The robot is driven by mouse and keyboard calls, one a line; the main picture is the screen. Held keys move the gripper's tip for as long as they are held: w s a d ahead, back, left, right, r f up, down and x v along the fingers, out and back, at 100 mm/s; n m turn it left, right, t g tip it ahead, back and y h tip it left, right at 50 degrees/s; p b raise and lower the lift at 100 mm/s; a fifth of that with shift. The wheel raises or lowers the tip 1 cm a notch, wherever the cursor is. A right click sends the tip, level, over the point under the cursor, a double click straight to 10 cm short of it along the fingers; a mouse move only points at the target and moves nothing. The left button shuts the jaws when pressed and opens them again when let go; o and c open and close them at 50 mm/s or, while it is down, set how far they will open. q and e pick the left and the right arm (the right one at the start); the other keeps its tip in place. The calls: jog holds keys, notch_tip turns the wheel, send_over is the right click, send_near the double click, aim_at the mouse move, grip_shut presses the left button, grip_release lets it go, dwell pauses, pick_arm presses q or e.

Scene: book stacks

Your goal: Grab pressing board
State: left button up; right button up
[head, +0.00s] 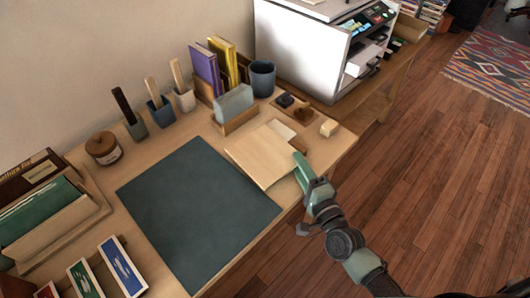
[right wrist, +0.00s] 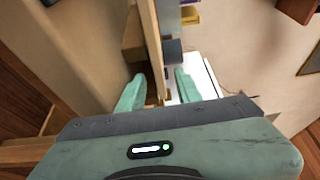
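The pressing board appears to be the flat, pale wooden board (head: 258,158) lying on the desk, right of the dark green mat, in the head view. My right gripper (head: 299,167) is at the board's right front corner, by the desk's front edge. In the right wrist view its two green fingers (right wrist: 158,91) are spread apart. My left gripper is not in view.
The dark green mat (head: 195,210) covers the desk's middle. Behind the board stand a grey block in a wooden holder (head: 235,103), a dark cup (head: 262,78) and upright books (head: 208,68). Small blocks (head: 329,128) lie to its right.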

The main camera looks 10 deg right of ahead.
jog(key=shift+w+a, duration=0.15)
jog(key=shift+w, duration=0.35)
jog(key=shift+c, duration=0.3)
grip_shut()
dwell(0.8)
